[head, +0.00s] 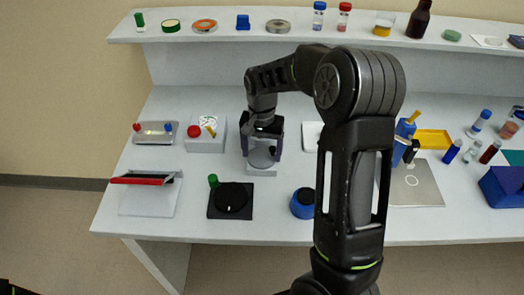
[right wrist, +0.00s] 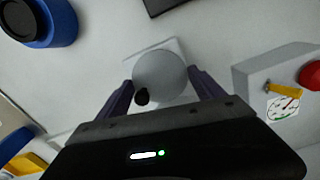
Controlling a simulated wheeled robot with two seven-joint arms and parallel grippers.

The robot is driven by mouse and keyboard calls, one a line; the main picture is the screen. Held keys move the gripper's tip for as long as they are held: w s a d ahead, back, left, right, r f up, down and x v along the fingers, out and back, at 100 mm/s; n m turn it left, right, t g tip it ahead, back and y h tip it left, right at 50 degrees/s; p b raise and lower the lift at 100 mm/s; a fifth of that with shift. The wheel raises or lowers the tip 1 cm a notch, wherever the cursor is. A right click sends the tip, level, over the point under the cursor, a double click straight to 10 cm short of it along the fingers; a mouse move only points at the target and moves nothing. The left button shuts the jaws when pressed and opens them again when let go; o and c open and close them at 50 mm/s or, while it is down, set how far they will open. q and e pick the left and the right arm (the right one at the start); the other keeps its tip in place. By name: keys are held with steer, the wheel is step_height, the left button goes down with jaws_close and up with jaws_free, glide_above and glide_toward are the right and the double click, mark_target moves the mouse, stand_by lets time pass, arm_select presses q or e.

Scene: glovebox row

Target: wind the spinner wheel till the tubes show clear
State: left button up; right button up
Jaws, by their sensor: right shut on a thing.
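The spinner wheel is a grey disc (right wrist: 160,75) with a small dark knob on its near left edge in the right wrist view. It stands on a pale square base, and in the head view its lower part (head: 262,157) shows under my gripper. My right gripper (right wrist: 160,88) points down, with a purple finger on each side of the wheel, shut on it. In the head view the right gripper (head: 263,145) partly hides the wheel. I cannot make out tubes on the spinner.
A box with a red button and dial (head: 206,137) stands close left of the spinner. A black round-topped plate (head: 231,200) and a blue round pot (head: 303,203) are in front. A shelf (head: 300,31) runs behind.

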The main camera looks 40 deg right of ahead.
mark_target(262, 156)
steer(key=m, duration=0.6)
stand_by(0.3)
steer(key=shift+m, duration=0.3)
steer(key=o, duration=1.4)
steer(key=shift+c, duration=0.2)
steer(key=shift+r+b, duration=0.55)
steer(key=shift+r, duration=3.35)
